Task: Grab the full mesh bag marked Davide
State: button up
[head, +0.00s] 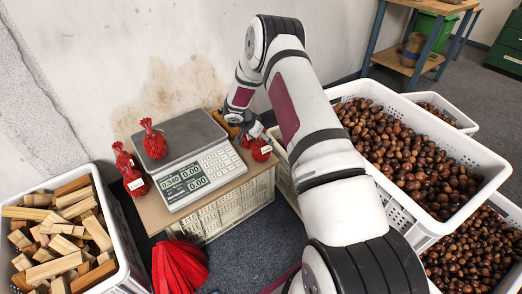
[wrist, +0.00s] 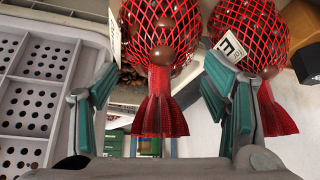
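Several red mesh bags of chestnuts are in view; I cannot read a name on any label. In the wrist view one full bag (wrist: 160,28) has its gathered neck between the spread fingers of my gripper (wrist: 160,82), with gaps on both sides. A second bag (wrist: 248,30), with a partly visible white label, is beyond the right finger. In the head view the gripper, partly hidden by my wrist, is at bags on the table's right end, one showing there (head: 261,151). Another bag (head: 155,143) sits on the scale; a labelled bag (head: 130,172) stands left of it.
The scale (head: 197,180) fills most of the small table (head: 152,212). A crate of wood blocks (head: 128,262) stands left. Crates of loose chestnuts (head: 431,226) stand right, close to my arm. Red netting (head: 178,268) lies in front of the table.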

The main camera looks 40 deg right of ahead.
grip_shut()
